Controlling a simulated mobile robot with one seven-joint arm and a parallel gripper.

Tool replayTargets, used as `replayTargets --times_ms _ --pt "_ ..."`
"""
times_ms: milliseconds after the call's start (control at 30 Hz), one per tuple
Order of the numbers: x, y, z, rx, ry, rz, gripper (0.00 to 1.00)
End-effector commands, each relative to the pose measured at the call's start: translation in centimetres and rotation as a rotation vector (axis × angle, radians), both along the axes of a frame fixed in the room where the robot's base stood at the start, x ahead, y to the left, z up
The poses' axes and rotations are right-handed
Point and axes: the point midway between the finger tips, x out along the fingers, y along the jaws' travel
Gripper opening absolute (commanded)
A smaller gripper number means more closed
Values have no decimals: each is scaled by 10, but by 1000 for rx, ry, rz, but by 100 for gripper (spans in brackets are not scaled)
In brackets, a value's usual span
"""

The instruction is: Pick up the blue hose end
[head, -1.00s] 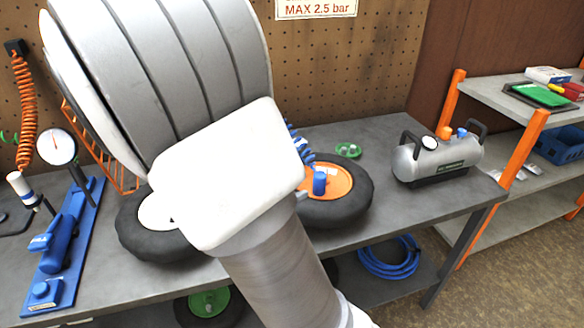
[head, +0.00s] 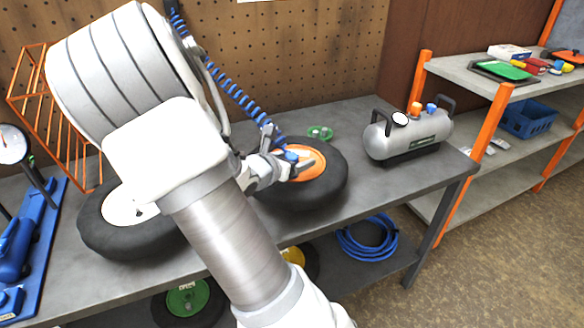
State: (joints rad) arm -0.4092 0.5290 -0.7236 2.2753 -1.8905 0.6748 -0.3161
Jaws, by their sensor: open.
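A blue coiled hose (head: 228,82) slants down from the pegboard toward my gripper. Its lower end lies behind or beside my gripper, and I cannot make out the hose end clearly. A small blue piece (head: 291,156) shows at the orange hub (head: 312,162) of the right-hand wheel; I cannot tell if it is the hose end. My gripper (head: 288,163) is open over this hub, close to the blue piece. Whether they touch is unclear. My arm hides part of the bench.
Another wheel (head: 95,222) with a white hub lies left on the bench (head: 365,119). A grey air tank (head: 410,135) stands at the right. A blue hose coil (head: 367,240) lies on the lower shelf. Orange-framed shelving (head: 489,150) stands further right.

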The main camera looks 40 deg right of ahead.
Motion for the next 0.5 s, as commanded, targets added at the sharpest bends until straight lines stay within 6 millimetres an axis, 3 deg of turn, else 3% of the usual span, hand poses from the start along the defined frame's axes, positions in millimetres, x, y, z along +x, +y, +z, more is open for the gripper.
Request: replayTargets --times_ms 333,500 --pt "3 -9 -3 0 -1 0 77" --pt "3 -9 -4 0 -1 0 46"
